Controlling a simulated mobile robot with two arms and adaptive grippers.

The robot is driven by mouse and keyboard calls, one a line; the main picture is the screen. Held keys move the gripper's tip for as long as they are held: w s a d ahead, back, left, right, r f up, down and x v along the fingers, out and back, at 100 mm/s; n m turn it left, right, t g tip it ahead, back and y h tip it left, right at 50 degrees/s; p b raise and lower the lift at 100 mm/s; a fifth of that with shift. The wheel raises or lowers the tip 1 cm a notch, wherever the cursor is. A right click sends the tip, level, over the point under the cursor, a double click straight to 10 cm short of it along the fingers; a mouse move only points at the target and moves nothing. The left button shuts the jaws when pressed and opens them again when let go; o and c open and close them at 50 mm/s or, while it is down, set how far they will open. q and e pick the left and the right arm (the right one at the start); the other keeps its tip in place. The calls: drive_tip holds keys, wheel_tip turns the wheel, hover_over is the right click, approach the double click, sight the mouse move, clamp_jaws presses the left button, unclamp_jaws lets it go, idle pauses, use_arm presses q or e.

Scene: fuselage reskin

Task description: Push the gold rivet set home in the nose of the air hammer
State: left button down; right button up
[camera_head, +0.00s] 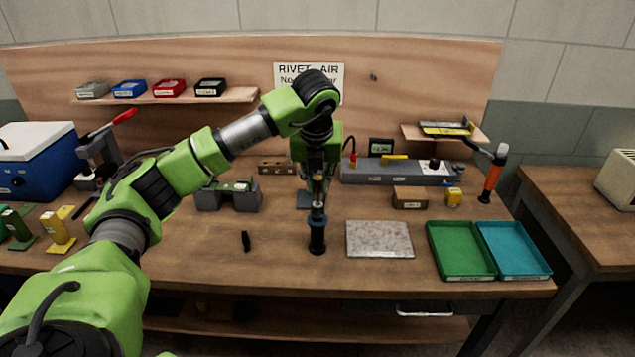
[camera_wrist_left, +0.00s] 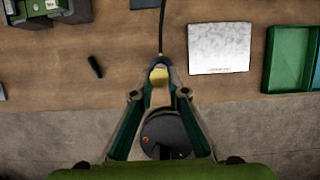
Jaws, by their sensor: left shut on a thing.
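The air hammer (camera_head: 317,236) is a dark blue and black tool standing upright on the bench, its nose pointing up. My left gripper (camera_head: 318,178) points down right above it, with its fingers shut on the small gold rivet set (camera_head: 318,177). In the left wrist view the gold rivet set (camera_wrist_left: 159,75) shows between the converging fingertips. The set is in line with the hammer's nose; whether it is seated inside or just touching the nose cannot be told. The fingers hide most of the set. My right gripper is out of view.
A speckled grey plate (camera_head: 380,239) lies right of the hammer, then a green tray (camera_head: 460,276) and a teal tray (camera_head: 513,276). A small black piece (camera_head: 245,241) lies to the left. A grey fixture (camera_head: 229,197) stands behind left. Bare wood surrounds the hammer.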

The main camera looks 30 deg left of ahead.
sight(318, 199)
use_arm(q)
drive_tip(key=shift+f+b, duration=1.5)
drive_tip(key=shift+f, duration=0.45)
drive_tip(key=c, duration=1.9)
unclamp_jaws()
drive_tip(key=p+v, duration=0.2)
drive_tip(key=v, duration=0.3)
drive_tip(key=shift+p, duration=0.3)
